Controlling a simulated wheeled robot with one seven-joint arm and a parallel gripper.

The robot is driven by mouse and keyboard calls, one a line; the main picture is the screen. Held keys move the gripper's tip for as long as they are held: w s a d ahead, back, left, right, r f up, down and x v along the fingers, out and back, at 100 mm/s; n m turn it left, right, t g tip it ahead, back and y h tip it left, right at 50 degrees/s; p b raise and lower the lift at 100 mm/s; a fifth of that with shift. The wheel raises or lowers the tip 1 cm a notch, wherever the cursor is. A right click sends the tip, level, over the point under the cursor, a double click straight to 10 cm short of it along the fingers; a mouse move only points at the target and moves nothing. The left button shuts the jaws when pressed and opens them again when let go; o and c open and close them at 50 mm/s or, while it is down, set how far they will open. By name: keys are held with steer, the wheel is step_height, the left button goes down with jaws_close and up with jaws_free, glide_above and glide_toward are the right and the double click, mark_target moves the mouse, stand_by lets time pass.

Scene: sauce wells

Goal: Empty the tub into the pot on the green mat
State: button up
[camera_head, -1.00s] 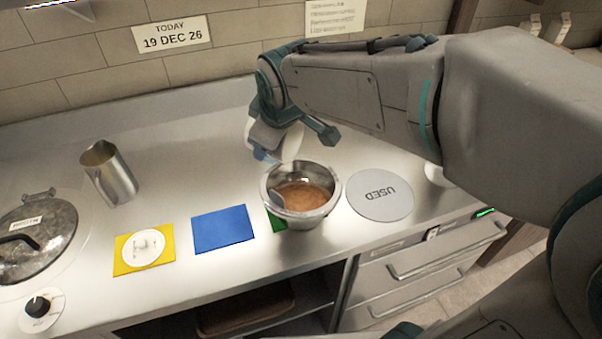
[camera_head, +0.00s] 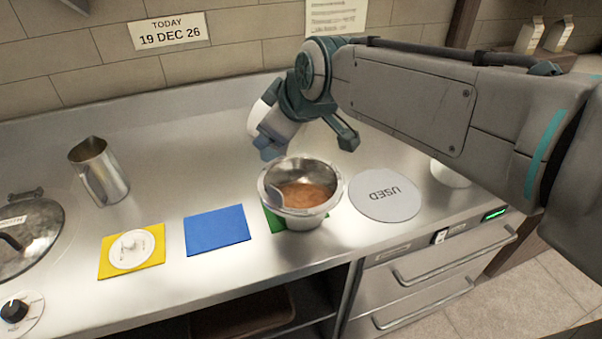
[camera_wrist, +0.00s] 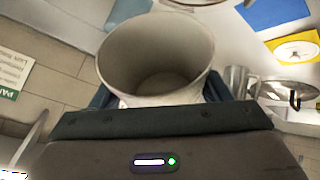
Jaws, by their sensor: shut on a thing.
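The tub (camera_head: 264,117) is pale and round. My gripper (camera_head: 306,137) is shut on it and holds it tilted in the air, just behind and above the pot. In the wrist view the tub (camera_wrist: 155,45) sits between my fingers with its mouth facing the camera; its inside looks bare, with a darker bottom. The steel pot (camera_head: 328,201) stands on the green mat (camera_head: 272,219), which it mostly hides.
A blue mat (camera_head: 217,230), a yellow mat (camera_head: 105,266) with a white disc, and a steel jug (camera_head: 98,170) are left. The counter behind the mats is clear.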

steer(key=shift+s+d+f+t+y+b, duration=0.15)
steer(key=shift+t+y+b, duration=0.15)
steer(key=shift+b, duration=0.8)
steer(key=shift+r+p, duration=0.25)
steer(key=shift+p, duration=0.1)
steer(key=shift+r+p, duration=0.25)
steer(key=shift+p, duration=0.5)
steer(key=shift+a+r+h+p, duration=0.2)
steer(key=shift+h+p, duration=0.2)
steer(key=shift+p, duration=0.75)
steer(key=p, duration=0.1)
steer(key=g+h+p, duration=0.1)
steer(key=p, duration=0.1)
steer(key=shift+w+a+f, duration=0.3)
steer(key=shift+w+f, duration=0.05)
steer(key=shift+w+a+f+n+g+h+p, duration=0.1)
steer(key=shift+a+f+n+g+h+p, duration=0.15)
steer(key=shift+g+h+p, duration=0.45)
steer(key=shift+w+a+f, duration=0.1)
steer(key=shift+f, duration=0.5)
steer(key=shift+p, duration=0.35)
